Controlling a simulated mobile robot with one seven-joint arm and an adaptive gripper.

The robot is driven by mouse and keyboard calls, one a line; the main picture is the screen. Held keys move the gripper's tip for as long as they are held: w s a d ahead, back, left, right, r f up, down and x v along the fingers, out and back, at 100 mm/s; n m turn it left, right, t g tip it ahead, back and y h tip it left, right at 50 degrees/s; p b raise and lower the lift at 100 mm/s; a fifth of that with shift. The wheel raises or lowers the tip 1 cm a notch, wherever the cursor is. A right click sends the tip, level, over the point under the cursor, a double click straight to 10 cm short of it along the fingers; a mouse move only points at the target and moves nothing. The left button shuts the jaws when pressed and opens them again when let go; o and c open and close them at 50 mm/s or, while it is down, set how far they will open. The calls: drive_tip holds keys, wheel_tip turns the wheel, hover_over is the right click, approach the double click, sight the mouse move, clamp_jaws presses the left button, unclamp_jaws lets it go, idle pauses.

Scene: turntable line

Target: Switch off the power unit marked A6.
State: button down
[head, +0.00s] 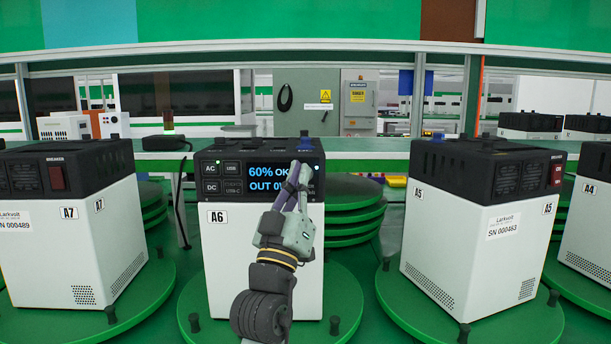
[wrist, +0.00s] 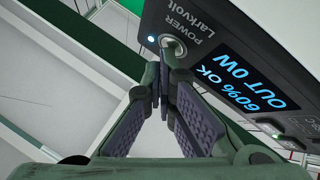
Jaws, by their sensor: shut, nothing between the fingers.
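The power unit marked A6 (head: 225,265) stands upright on a green turntable, with its front panel facing me. Its lit display (head: 264,178) reads "60% OK" and "OUT 0W". In the wrist view the round, metal-rimmed power button (wrist: 174,46) sits beside the word POWER, with a lit blue-white light (wrist: 150,39) next to it. My gripper (head: 297,172) is shut and empty in front of the panel's right side. In the wrist view its fingertips (wrist: 164,62) are right at the button and cover its lower edge; I cannot tell whether they touch it.
Unit A7 (head: 75,240) stands to the left and unit A5 (head: 455,250) to the right, turned to show a red breaker switch. A4 (head: 592,235) is at the far right. Stacked green discs (head: 350,212) are behind A6. A green-topped bench (head: 375,155) runs across the back.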

idle(0.5)
drive_tip(key=shift+s, duration=0.7)
drive_tip(key=s, duration=0.5)
drive_tip(key=shift+a, duration=0.1)
idle(0.5)
